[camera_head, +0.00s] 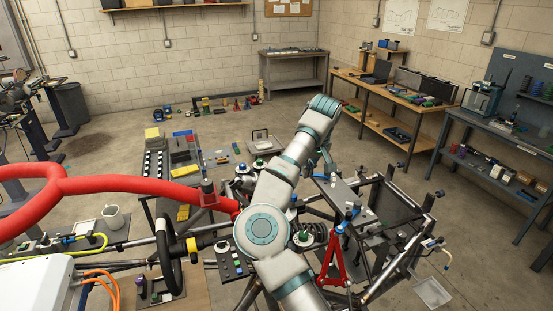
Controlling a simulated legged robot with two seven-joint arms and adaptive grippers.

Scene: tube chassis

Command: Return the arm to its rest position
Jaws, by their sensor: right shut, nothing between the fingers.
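My right arm (276,190), pale grey with teal bands, rises from the bottom centre, bends at a round joint and reaches up over the tube chassis (375,291). Its wrist turns down at the top. My right gripper (325,168) hangs below the wrist, partly hidden by the arm, near the upper right part of the chassis. It is shut and empty. I cannot tell its exact height above the parts below. My left gripper is not in view.
A thick red tube (120,184) crosses the left side. A black steering wheel (163,250), a red A-shaped bracket (332,262) and a dark panel (350,197) stand close around the arm. Wooden (385,93) and grey benches line the right wall.

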